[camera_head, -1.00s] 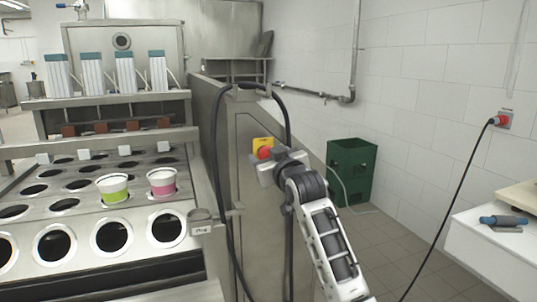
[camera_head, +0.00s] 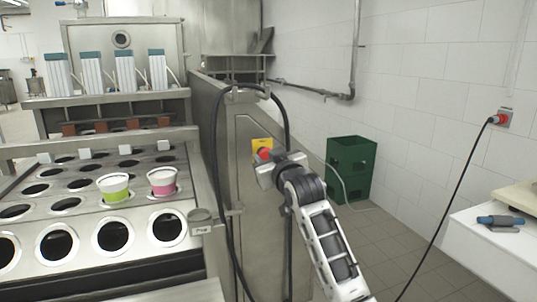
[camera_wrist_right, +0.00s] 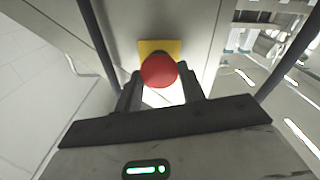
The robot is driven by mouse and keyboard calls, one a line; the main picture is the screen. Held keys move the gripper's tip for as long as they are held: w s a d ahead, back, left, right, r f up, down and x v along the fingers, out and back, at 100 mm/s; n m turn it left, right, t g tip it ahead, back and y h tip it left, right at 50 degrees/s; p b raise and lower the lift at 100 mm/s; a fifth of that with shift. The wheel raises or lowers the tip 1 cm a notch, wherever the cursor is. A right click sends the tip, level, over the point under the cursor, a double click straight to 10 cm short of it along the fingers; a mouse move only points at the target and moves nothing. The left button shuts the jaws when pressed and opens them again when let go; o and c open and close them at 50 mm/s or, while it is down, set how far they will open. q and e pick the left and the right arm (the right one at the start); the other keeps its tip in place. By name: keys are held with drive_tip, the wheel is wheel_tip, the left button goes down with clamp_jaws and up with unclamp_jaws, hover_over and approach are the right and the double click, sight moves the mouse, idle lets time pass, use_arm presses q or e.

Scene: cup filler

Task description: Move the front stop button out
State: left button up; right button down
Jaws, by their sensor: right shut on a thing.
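The front stop button is a red round knob (camera_head: 264,154) on a yellow plate (camera_head: 261,144), on the side panel of the steel machine. In the right wrist view the red knob (camera_wrist_right: 158,71) sits between the fingertips of my right gripper (camera_wrist_right: 161,85), with the yellow plate (camera_wrist_right: 172,46) behind it. My right gripper (camera_head: 268,163) also shows in the head view, right at the knob, and is shut on it. It hides the knob's lower part in the head view. My left gripper is not in view.
A black hose (camera_head: 215,165) loops over the panel beside the button. The filling machine has rows of round holes and holds two cups, one green (camera_head: 115,188) and one pink (camera_head: 162,181). A green crate (camera_head: 351,168) stands by the tiled wall.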

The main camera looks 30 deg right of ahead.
drive_tip(key=c, duration=1)
unclamp_jaws()
drive_tip(key=shift+s+f, duration=0.1)
drive_tip(key=shift+f, duration=0.05)
drive_tip(key=shift+c, duration=0.2)
drive_tip(key=shift+o, duration=1)
drive_tip(key=shift+s, duration=0.1)
drive_tip(key=b+v, duration=0.1)
drive_tip(key=v, duration=1.5)
